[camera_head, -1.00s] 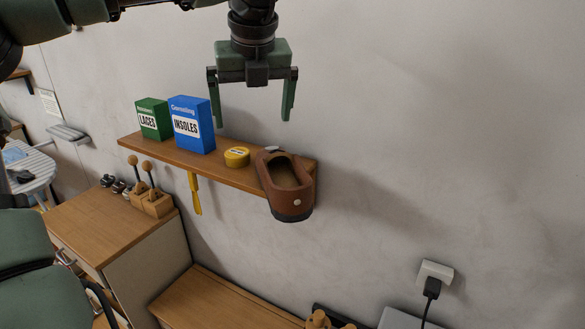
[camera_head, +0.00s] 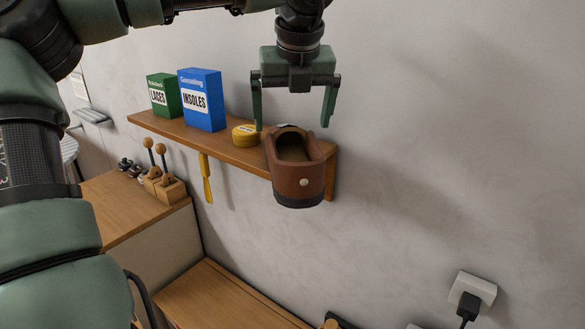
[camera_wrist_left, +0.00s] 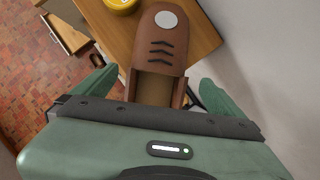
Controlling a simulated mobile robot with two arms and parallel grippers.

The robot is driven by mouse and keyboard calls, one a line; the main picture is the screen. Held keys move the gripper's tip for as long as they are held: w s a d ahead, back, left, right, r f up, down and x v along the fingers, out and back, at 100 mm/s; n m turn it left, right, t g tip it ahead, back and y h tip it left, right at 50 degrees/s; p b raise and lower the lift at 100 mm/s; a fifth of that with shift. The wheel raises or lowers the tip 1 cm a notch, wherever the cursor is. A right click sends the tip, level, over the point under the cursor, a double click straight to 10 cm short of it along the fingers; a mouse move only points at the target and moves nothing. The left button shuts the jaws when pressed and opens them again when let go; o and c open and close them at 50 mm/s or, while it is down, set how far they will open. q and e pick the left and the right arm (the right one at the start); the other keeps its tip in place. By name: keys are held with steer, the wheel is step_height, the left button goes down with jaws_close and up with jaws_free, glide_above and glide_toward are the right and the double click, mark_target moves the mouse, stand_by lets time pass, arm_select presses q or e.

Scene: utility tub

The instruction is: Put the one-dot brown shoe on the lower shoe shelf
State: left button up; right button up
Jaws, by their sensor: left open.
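The brown shoe (camera_head: 298,182) with one white dot on its heel sits at the right end of a wall shelf, its dark-soled heel jutting past the front edge. In the left wrist view the shoe (camera_wrist_left: 161,48) shows a pale round patch and dark chevrons on its toe. My left gripper (camera_head: 293,125) is open and empty, pointing down, with its fingers just above the shoe. In the left wrist view its fingers (camera_wrist_left: 152,95) lie on either side of the shoe. My right gripper is not in view. I cannot make out the lower shoe shelf with certainty.
The wall shelf (camera_head: 230,148) also holds a green laces box (camera_head: 163,97), a blue insoles box (camera_head: 203,100) and a yellow tin (camera_head: 246,134). A yellow shoehorn (camera_head: 206,180) hangs below. A wooden cabinet (camera_head: 130,210) stands lower left, and a wall socket (camera_head: 473,287) is at lower right.

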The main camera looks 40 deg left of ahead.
mark_target(290, 146)
arm_select(q)
steer(key=shift+w+a+f, duration=0.1)
steer(key=shift+a+f, duration=0.05)
steer(key=shift+f, duration=0.5)
steer(key=p+x, duration=0.2)
steer(key=x, duration=0.3)
steer(key=shift+s+f+p, duration=0.25)
steer(key=shift+f+p, duration=0.1)
steer(key=shift+p, duration=0.05)
steer(key=shift+w+a+f, duration=0.1)
steer(key=shift+w+f, duration=0.05)
steer(key=shift+f, duration=0.4)
steer(key=shift+r, duration=0.1)
steer(key=c, duration=1.9)
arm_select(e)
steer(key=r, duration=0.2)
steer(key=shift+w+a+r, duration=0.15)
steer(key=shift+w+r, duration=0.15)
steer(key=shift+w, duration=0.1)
